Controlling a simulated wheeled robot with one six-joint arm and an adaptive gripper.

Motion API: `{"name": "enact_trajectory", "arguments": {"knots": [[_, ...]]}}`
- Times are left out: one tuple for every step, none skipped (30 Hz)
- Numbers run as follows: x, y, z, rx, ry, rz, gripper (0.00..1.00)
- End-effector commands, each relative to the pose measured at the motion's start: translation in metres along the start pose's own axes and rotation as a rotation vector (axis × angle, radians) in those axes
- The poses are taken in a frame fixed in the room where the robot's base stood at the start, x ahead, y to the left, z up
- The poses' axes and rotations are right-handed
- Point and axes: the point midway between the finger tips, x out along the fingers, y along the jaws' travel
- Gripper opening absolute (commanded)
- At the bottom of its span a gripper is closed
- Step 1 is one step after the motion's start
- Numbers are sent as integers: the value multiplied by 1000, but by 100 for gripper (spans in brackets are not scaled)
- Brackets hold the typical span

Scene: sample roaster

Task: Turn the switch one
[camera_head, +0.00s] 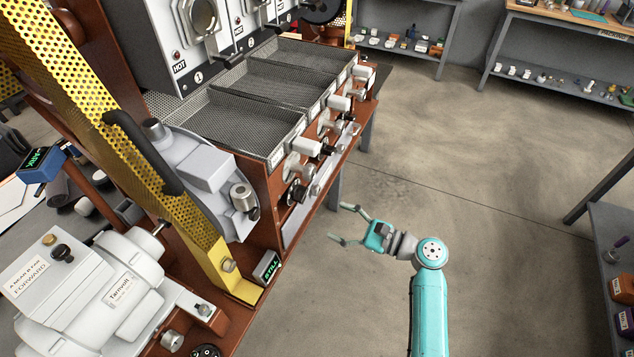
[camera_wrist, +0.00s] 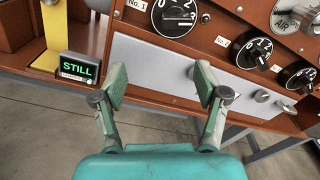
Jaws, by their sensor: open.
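A black rotary switch (camera_wrist: 176,14) marked No. 1 sits on the brown front panel, at the top of the wrist view and partly cut off by its edge. Its dial carries numbers. Just below is a pale metal strip (camera_wrist: 150,65) with small silver knobs; one of them is partly hidden behind my right finger. My gripper (camera_wrist: 160,84) is open and empty, its fingers pointing at the strip, below the switch in the picture. In the head view my gripper (camera_head: 341,223) stands right of the machine's front, apart from it.
Two more black dials (camera_wrist: 252,51) lie to the right. A display reading STILL (camera_wrist: 78,68) stands at the left beside a yellow post. Mesh trays (camera_head: 240,123) top the machine, with white handles (camera_head: 306,146) jutting out. The floor (camera_head: 460,180) right of my arm is clear.

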Motion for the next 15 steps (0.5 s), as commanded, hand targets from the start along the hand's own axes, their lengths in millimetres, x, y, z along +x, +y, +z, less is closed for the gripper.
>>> {"name": "enact_trajectory", "arguments": {"knots": [[2,-8,6,13,-21,11,73],[3,-10,9,21,-32,17,73],[3,-13,12,29,-42,23,73],[4,-14,14,33,-47,26,73],[5,-16,15,36,-52,28,73],[7,-16,16,38,-55,30,73],[8,-16,16,39,-56,31,73],[11,-16,17,39,-57,32,73],[14,-16,17,39,-57,32,73],[18,-15,17,39,-56,33,73],[22,-15,17,39,-56,33,73],[29,-15,17,39,-56,33,73],[34,-14,18,38,-56,33,73],[39,-14,18,38,-56,33,73],[47,-14,19,38,-56,33,73]]}}
